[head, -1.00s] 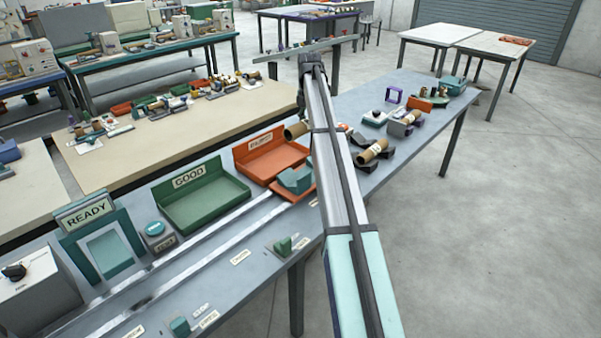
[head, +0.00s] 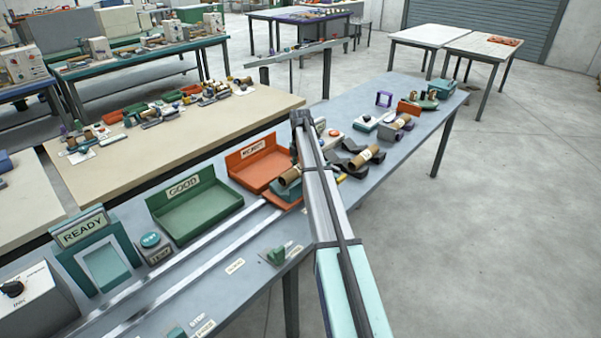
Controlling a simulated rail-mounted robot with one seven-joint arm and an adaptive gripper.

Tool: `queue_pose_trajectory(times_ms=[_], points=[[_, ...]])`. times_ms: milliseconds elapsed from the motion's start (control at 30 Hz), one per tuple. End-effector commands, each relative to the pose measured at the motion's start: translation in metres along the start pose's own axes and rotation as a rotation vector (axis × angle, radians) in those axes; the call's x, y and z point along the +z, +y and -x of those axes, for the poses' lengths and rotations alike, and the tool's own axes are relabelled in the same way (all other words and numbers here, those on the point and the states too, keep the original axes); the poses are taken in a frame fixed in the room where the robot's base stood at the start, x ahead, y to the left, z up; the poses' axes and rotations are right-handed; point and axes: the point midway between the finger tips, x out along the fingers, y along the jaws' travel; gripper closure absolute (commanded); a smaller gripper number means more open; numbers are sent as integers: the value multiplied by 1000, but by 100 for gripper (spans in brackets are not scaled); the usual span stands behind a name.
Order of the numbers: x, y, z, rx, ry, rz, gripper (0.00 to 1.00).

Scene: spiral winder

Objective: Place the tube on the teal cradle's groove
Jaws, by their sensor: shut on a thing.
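The brown cardboard tube (head: 289,175) shows in the head view just left of my arm, its right part hidden behind the arm. It sits at or just above the top of the teal cradle (head: 284,189). I cannot tell whether it rests in the groove, because my arm covers much of the cradle. The cradle stands on an orange base at the end of the rails, in front of the REJECT tray. My gripper is hidden behind my own arm, so its fingers and its contact with the tube do not show.
The orange REJECT tray (head: 258,168) is close behind the cradle, and the green GOOD tray (head: 200,203) is to its left. The READY frame (head: 102,262) and a teal button (head: 150,240) stand at left.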

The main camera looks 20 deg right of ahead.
Motion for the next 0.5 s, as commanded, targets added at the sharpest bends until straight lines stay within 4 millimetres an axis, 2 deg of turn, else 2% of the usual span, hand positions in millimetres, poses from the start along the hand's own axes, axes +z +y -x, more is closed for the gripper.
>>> queue_pose_trajectory(times_ms=[167, 500], points=[[0, 0, -20, -1, 1, 0, 85], [0, 0, -24, 0, 0, 0, 85]])
